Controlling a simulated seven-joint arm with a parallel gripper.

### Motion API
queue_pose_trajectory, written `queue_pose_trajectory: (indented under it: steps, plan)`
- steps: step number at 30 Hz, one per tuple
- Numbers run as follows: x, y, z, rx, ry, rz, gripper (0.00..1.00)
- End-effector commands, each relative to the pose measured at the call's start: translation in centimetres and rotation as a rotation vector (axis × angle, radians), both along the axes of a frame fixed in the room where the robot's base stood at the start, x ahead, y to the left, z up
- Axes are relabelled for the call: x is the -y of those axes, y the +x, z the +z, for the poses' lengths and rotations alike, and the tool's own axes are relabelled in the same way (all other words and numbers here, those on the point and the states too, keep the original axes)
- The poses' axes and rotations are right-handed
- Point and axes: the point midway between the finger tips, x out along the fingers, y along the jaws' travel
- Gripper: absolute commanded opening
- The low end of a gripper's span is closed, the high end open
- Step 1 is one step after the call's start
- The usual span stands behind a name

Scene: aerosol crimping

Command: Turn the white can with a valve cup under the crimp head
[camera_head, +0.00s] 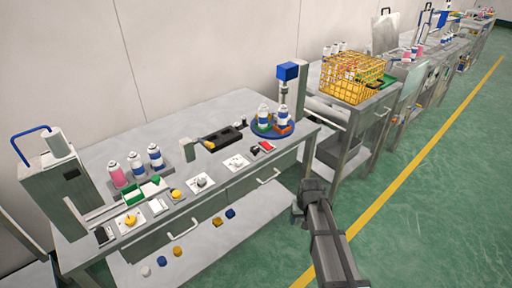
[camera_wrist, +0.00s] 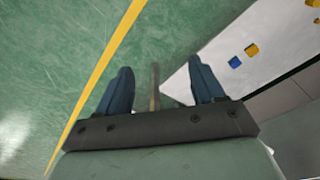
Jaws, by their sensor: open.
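A blue round turntable (camera_head: 259,132) sits at the right end of the near bench. White cans with blue bands (camera_head: 264,116) stand on it, in coloured holders; they are too small for me to tell which has a valve cup. The crimp head (camera_head: 288,72), a blue block on a grey column, stands at the turntable's back right, above the cans. My gripper (camera_head: 299,212) is in front of the bench, over the floor, apart from the turntable. In the wrist view my gripper (camera_wrist: 162,85) is open and empty, with green floor beyond it.
Pink and white cans (camera_head: 136,168) stand at the bench's left beside a grey machine (camera_head: 60,180). Small switches and knobs (camera_head: 201,181) line the front edge. A yellow wire basket (camera_head: 350,80) stands on the neighbouring bench. The lower shelf (camera_head: 245,232) holds small coloured pieces.

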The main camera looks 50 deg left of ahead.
Motion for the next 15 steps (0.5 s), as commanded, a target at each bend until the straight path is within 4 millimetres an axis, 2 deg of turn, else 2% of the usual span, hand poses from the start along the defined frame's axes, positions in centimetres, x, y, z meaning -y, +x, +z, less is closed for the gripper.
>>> queue_pose_trajectory:
  steps: [1,3,8,12,15]
  plan:
    - [-3.2,0.4,1.9,0.014,0.018,0.016,0.68]
    - [-6.5,0.3,4.4,0.027,0.039,0.027,0.68]
    - [-13.8,-0.2,10.8,0.048,0.089,0.021,0.68]
    - [-19.8,-0.8,16.8,0.051,0.130,-0.027,0.68]
    - [-23.5,-0.8,21.3,0.043,0.156,-0.095,0.68]
